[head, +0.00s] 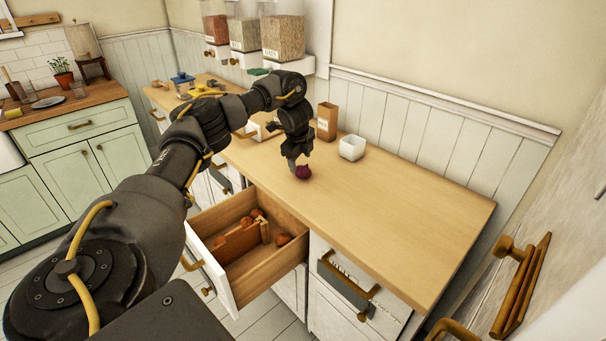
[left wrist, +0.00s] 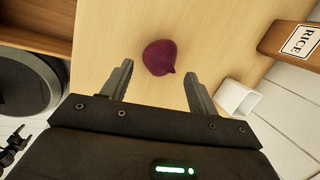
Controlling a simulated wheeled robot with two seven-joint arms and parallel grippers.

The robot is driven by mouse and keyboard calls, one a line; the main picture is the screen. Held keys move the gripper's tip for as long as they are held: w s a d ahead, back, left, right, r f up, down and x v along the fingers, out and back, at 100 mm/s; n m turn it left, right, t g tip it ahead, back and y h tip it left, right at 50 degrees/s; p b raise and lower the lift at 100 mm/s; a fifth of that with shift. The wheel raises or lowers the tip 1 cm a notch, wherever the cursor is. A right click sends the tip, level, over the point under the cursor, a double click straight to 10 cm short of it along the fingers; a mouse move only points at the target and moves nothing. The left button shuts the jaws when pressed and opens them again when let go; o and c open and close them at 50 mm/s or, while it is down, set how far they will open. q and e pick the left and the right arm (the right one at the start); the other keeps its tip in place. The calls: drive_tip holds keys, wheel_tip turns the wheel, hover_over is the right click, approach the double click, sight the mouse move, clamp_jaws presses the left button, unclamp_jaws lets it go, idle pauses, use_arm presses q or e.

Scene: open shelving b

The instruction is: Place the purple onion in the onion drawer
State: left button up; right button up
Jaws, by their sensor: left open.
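The purple onion (head: 303,172) sits on the wooden counter (head: 400,215). In the left wrist view the onion (left wrist: 160,57) lies just beyond and between the fingertips, not gripped. My left gripper (head: 293,163) is open and points down at the counter beside the onion; its two spread fingers (left wrist: 155,75) show in the left wrist view. An open wooden drawer (head: 265,278) below the counter holds several brown-orange onions (head: 252,217) and has a divider inside. My right gripper is in neither view.
A brown rice box (head: 327,121) and a white square bowl (head: 352,148) stand behind the onion near the wall. Grain dispensers (head: 282,38) hang above. The counter's right part is clear. A closed drawer (head: 345,285) is right of the open one.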

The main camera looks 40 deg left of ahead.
sight(302, 168)
use_arm(q)
drive_tip(key=shift+f, duration=0.25)
drive_tip(key=p+x, duration=0.1)
drive_tip(key=x, duration=0.3)
drive_tip(key=shift+w+f, duration=0.25)
drive_tip(key=shift+f, duration=0.1)
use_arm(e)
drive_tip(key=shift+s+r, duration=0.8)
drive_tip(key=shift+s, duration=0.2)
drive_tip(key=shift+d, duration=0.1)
use_arm(q)
drive_tip(key=c, duration=0.9)
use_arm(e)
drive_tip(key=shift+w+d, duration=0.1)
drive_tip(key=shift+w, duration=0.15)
use_arm(q)
drive_tip(key=shift+r, duration=0.15)
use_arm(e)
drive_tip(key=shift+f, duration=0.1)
